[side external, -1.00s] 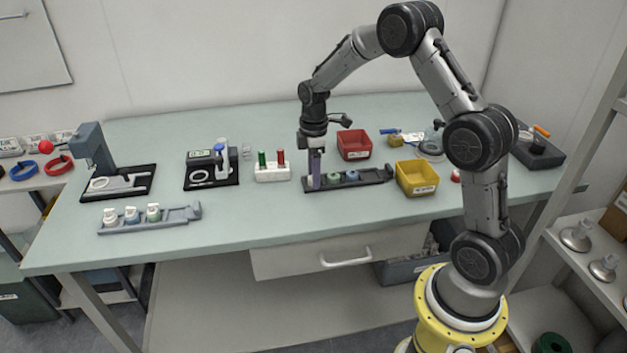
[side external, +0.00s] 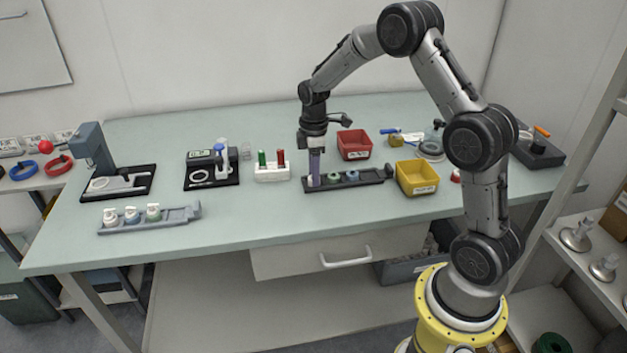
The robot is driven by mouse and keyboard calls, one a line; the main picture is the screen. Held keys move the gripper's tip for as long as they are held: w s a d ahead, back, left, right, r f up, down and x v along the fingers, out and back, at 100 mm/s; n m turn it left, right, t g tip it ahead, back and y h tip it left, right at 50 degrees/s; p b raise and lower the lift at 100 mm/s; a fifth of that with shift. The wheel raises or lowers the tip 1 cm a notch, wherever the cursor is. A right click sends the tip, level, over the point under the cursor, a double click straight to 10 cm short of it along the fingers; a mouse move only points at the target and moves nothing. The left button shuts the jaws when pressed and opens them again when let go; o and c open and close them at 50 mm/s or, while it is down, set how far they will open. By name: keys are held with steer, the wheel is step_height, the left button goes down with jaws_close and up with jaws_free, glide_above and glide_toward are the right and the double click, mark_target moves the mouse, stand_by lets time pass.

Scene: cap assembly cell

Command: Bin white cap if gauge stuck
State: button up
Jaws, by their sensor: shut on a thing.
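My gripper (side external: 315,178) points straight down at the left end of a dark rack (side external: 372,182). Its fingers are shut on a small white cap (side external: 310,181), mostly hidden by the fingers and still at rack level. A green cap (side external: 334,177) and a blue cap (side external: 352,175) sit in the same rack to the right. A white stand (side external: 272,173) left of the gripper holds green-handled (side external: 262,158) and red-handled (side external: 281,157) pins, perhaps gauges. A red bin (side external: 354,144) stands behind the rack and a yellow bin (side external: 417,177) to its right. The bin labels are too small to read.
A grey rack (side external: 170,220) with several bottles stands at the front left. A press (side external: 95,150) and a device with a display (side external: 205,160) stand behind it. A black box (side external: 538,150) sits at the far right. The table's front middle is clear.

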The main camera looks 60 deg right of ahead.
stand_by(0.3)
steer(key=shift+r, duration=2.5)
